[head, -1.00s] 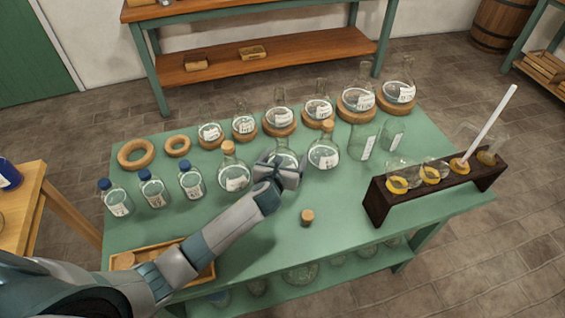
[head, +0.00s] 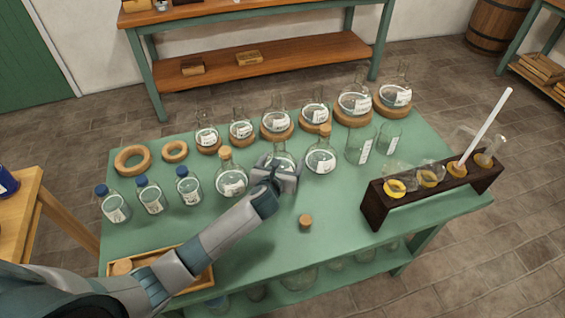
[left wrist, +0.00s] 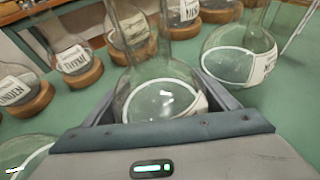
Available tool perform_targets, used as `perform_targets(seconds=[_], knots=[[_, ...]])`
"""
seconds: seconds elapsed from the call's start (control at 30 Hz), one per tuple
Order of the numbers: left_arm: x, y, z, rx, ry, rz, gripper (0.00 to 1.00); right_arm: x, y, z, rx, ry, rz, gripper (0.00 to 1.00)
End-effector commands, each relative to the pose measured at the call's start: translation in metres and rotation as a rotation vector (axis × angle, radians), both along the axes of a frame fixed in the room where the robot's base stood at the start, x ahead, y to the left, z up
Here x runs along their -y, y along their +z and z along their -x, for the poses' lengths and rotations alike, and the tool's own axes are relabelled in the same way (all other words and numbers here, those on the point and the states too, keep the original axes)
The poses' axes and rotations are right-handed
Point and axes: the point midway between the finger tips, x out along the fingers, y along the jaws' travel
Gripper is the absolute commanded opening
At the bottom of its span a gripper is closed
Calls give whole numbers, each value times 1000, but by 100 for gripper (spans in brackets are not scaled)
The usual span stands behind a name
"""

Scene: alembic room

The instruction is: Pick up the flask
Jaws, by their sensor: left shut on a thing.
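A clear round-bottomed flask (head: 281,159) with a label stands among the glassware in the middle of the green table. My left gripper (head: 272,168) is shut on it from the near side and partly hides it. In the left wrist view, the same flask (left wrist: 158,98) sits between the two fingers of the gripper (left wrist: 160,106), its neck rising past the top edge. I cannot tell whether its base touches the table. My right gripper is not in view.
Corked flasks stand close on both sides, left (head: 232,183) and right (head: 320,161). Several flasks on cork rings line the back. A loose cork (head: 305,222) lies in front. A dark rack (head: 415,196) with glassware stands at right, blue-capped bottles (head: 151,199) at left.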

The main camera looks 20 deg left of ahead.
Motion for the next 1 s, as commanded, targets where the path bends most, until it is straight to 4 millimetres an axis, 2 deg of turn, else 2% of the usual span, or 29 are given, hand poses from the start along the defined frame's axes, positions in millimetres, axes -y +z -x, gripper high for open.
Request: perform_targets(seconds=[0.37,1.0], knots=[[0,24,0,4,-1,-1,48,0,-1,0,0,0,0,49],[0,76,-1,4,0,0,48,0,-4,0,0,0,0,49]])
